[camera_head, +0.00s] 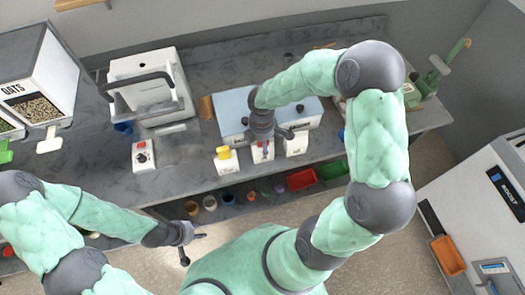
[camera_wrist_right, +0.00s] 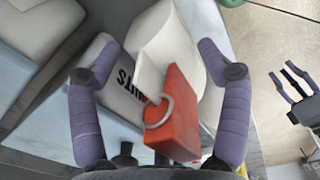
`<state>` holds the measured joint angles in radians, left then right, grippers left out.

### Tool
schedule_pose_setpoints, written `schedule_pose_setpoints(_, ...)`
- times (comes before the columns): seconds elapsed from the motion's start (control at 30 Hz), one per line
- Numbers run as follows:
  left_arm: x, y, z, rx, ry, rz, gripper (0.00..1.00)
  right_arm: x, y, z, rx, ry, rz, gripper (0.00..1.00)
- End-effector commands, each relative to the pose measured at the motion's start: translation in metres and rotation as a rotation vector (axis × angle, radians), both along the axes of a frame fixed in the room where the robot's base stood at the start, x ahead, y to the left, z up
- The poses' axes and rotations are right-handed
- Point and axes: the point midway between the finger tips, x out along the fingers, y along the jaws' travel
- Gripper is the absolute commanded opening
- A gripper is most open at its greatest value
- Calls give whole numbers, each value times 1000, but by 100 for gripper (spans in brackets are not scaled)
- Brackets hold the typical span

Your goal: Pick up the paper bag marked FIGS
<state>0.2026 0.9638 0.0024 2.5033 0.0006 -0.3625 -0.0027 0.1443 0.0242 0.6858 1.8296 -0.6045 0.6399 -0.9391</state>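Small white paper bags stand in a row at the counter's front: one with a yellow clip (camera_head: 223,165), one in the middle (camera_head: 262,156), one to the right (camera_head: 297,146). I cannot read FIGS on any of them. My right gripper (camera_head: 268,138) is over the middle bag. My left gripper (camera_head: 192,248) is open and empty in front of the counter.
A pale blue box (camera_head: 232,108) stands behind the bags. A white machine with a dark handle (camera_head: 150,70) and an oats dispenser (camera_head: 40,75) are further left. A red bin (camera_head: 301,179) and several small jars sit below the front edge. The floor in front is clear.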

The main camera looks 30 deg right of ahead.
Motion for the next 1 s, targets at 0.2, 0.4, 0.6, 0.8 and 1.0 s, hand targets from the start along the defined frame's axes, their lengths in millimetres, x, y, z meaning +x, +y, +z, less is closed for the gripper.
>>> schedule_pose_setpoints(0.2, 0, 0, 0, 0, 0, 0, 40, 0, 0, 0, 0, 1, 0, 21)
schedule_pose_setpoints(0.4, 0, 0, 0, 0, 0, 0, 40, 0, 0, 0, 0, 0, 0, 21)
schedule_pose_setpoints(0.6, 0, 0, 1, 0, 0, 0, 40, 0, 0, 7, 0, -1, 1, 21)
schedule_pose_setpoints(0.8, 0, 0, 6, 0, 0, 0, 40, 0, 0, 27, -1, -2, 0, 21)
schedule_pose_setpoints(1.0, 0, 0, 10, 0, 0, 0, 40, -14, 8, 53, 0, -4, 1, 21)
